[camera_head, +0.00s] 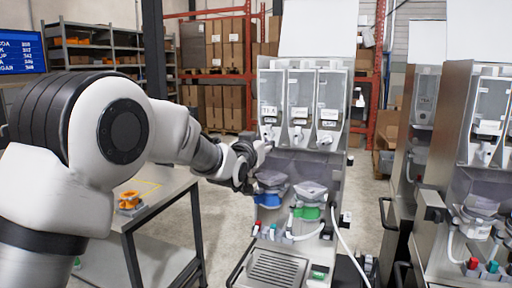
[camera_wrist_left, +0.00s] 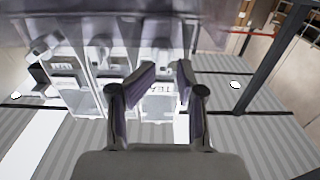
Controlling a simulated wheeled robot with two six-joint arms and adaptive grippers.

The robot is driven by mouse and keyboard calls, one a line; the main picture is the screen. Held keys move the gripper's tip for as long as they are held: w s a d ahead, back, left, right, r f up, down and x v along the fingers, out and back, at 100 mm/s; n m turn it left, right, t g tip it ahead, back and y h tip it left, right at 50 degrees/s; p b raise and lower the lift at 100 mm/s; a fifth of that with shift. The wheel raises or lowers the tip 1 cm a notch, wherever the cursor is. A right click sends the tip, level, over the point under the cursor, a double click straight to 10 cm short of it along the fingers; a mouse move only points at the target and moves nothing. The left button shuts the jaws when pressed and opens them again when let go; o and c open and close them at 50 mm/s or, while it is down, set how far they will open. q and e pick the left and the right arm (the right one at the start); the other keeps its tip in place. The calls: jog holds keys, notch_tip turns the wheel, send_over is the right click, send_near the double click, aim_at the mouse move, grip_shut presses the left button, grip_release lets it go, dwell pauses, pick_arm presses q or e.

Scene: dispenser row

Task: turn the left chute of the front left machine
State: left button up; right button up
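The front left machine (camera_head: 300,172) stands in the middle of the head view with three clear canisters side by side, each with a white chute below its label. Its left chute (camera_head: 267,132) sits under the TEA label; in the wrist view, where the picture is upside down, the TEA label (camera_wrist_left: 160,88) shows between my fingers. My left gripper (camera_head: 262,153) is just below and left of that chute in the head view. In the wrist view its fingers (camera_wrist_left: 166,72) are apart, with the chute (camera_wrist_left: 157,58) at the gap between their tips; contact cannot be told. My right gripper is out of view.
The middle chute (camera_head: 298,133) and right chute (camera_head: 326,138) are close beside. Blue and green-fronted units (camera_head: 308,212) sit lower on the machine, above a drip tray (camera_head: 275,268). A metal table (camera_head: 150,200) stands left; more machines (camera_head: 470,170) stand right.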

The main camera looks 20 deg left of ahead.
pick_arm(q)
jog(key=s, duration=0.6)
jog(key=shift+a, duration=0.1)
jog(key=shift+s, duration=0.1)
